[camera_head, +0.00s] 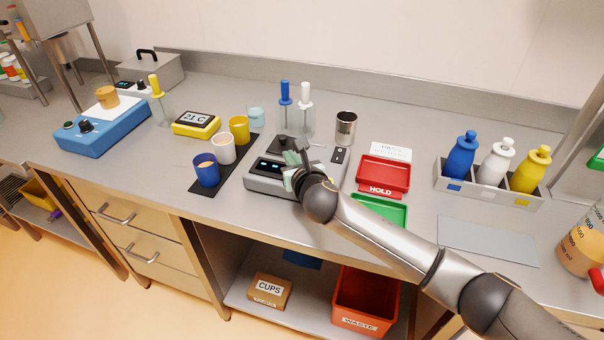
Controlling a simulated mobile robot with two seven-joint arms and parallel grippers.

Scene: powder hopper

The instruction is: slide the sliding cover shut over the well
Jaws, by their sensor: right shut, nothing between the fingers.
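A grey bench instrument (252,184) with a dark display on its front stands in the middle of the bench. A dark part (282,145) shows on its top, partly behind my gripper. I cannot tell whether it is the sliding cover or the open well. My right gripper (292,168) is over the instrument's top, its fingers shut and empty. The gripper and wrist hide much of the top, and I cannot tell whether the fingers touch the cover. My left gripper is not in view.
Cups, including a blue one (207,170), stand on a black mat at left. Two clear holders with blue and white tools (305,95) and a metal cup (346,128) stand behind. Red (383,172) and green (380,209) trays lie at right, near my arm.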

